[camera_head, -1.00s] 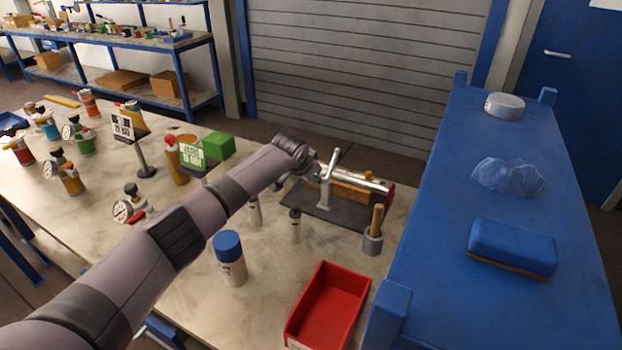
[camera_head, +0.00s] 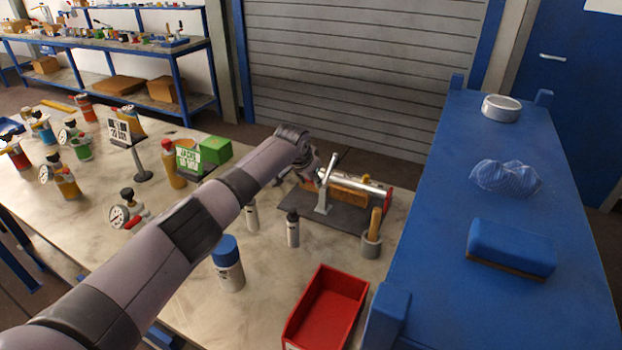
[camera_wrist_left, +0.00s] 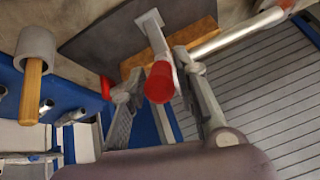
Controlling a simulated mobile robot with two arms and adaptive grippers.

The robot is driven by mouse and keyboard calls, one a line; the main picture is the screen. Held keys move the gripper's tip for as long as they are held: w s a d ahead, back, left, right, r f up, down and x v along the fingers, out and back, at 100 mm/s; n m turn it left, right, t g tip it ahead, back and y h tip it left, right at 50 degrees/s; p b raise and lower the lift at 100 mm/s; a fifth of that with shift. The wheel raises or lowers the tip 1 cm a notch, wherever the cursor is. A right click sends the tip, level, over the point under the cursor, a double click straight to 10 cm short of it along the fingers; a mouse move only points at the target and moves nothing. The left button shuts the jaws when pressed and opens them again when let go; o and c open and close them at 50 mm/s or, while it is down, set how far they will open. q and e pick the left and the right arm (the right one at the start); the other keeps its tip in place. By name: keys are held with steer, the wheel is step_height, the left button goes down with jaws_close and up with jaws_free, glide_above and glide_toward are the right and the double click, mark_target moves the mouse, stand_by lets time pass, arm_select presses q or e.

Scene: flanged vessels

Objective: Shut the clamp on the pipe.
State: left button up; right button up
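The clamp (camera_head: 323,200) stands on a dark base plate (camera_head: 293,205), its light lever tilted up. A silvery pipe (camera_head: 366,184) lies along a wooden block beside it; the pipe also shows in the left wrist view (camera_wrist_left: 235,35). My left gripper (camera_head: 313,172) is at the clamp's left side, partly hidden by my wrist. In the left wrist view my left gripper (camera_wrist_left: 160,66) is open, its fingers apart on either side of the clamp's lever with a red end (camera_wrist_left: 159,84). I cannot tell whether they touch it. My right gripper is out of view.
A grey pot with a wooden handle (camera_head: 375,226) stands close right of the plate. Small bottles (camera_head: 292,230), a blue-capped bottle (camera_head: 229,268) and a red bin (camera_head: 325,308) stand in front. A blue bench (camera_head: 430,250) borders the right side.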

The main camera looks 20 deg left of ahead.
arm_select(q)
steer(key=shift+o, duration=1.2)
steer(key=shift+r, duration=0.1)
steer(key=v, duration=1.1)
steer(key=shift+s+r, duration=0.2)
steer(key=shift+r, duration=0.15)
